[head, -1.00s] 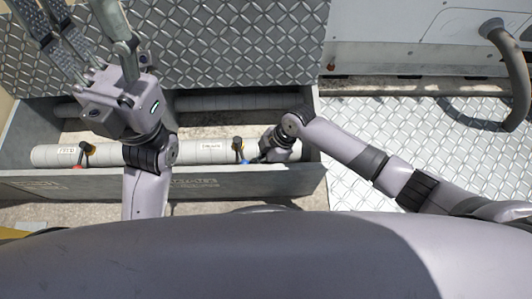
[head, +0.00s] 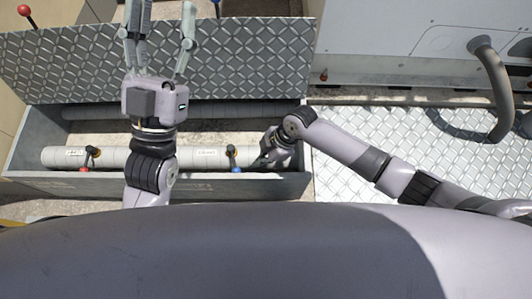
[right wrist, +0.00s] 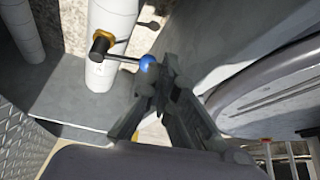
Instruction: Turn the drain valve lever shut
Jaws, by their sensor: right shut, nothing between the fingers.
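A valve lever with a blue knob (head: 235,169) sits on the pale pipe (head: 115,158) in the open trough. Its lever points across the pipe, toward the near wall. A similar lever with a red knob (head: 84,169) sits further left. The pipe labels are too small to read. My right gripper (head: 264,157) is shut and empty, just right of the blue-knobbed lever. In the right wrist view its fingertips (right wrist: 170,70) are close beside the blue knob (right wrist: 147,63); I cannot tell if they touch. My left gripper (head: 160,35) is open and empty above the tread-plate lid.
The trough's near wall (head: 270,186) runs close in front of the levers. The raised tread-plate lid (head: 250,60) stands behind. A metal cabinet with a grey hose (head: 490,75) is at the right, above tread-plate flooring (head: 370,150). Another red knob (head: 24,10) shows at top left.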

